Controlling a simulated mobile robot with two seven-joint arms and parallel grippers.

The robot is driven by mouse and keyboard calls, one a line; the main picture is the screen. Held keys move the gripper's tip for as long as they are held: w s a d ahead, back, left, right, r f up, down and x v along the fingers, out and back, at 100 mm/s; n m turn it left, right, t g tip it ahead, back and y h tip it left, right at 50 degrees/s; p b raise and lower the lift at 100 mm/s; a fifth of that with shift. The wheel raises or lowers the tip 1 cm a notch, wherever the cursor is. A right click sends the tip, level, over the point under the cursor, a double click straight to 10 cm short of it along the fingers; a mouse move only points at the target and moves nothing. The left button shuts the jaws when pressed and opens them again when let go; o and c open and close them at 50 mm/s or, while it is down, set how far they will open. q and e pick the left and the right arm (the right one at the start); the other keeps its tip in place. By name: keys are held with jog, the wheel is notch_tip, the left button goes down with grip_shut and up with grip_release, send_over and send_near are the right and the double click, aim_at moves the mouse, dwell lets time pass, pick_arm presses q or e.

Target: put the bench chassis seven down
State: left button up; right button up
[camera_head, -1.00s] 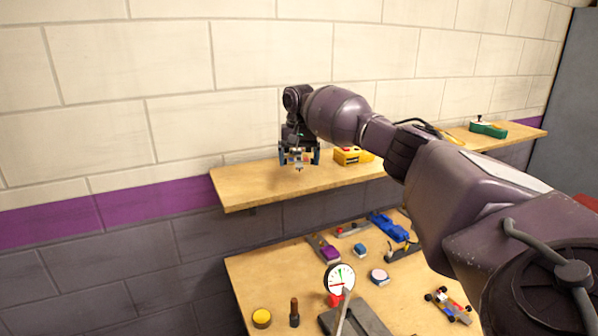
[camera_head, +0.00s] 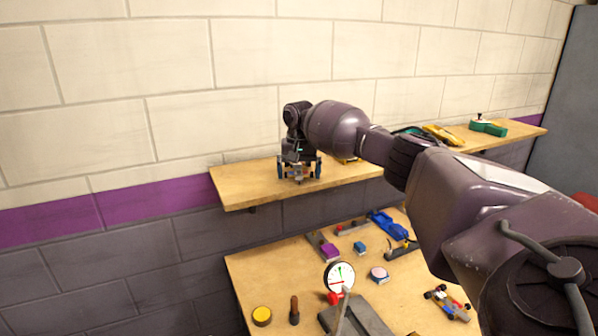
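My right gripper (camera_head: 299,168) is over the left part of the wooden shelf (camera_head: 245,188), pointing down. A small dark chassis (camera_head: 299,176) with reddish bits shows between its fingers, and the gripper looks shut on it. Blue parts show at both sides of the gripper. The chassis is at or just above the shelf surface; I cannot tell if it touches. My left gripper is not in view.
A yellow car (camera_head: 441,134) and a green one (camera_head: 487,127) stand further right on the shelf. My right arm mostly hides a yellow thing near the gripper. The bench below (camera_head: 275,272) holds a dial gauge (camera_head: 340,276), a blue car (camera_head: 388,226) and another chassis (camera_head: 447,303).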

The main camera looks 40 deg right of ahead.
notch_tip(320, 180, up, 12)
jog(key=b, duration=0.1)
jog(key=shift+r, duration=0.15)
dwell(0.4)
dwell(0.6)
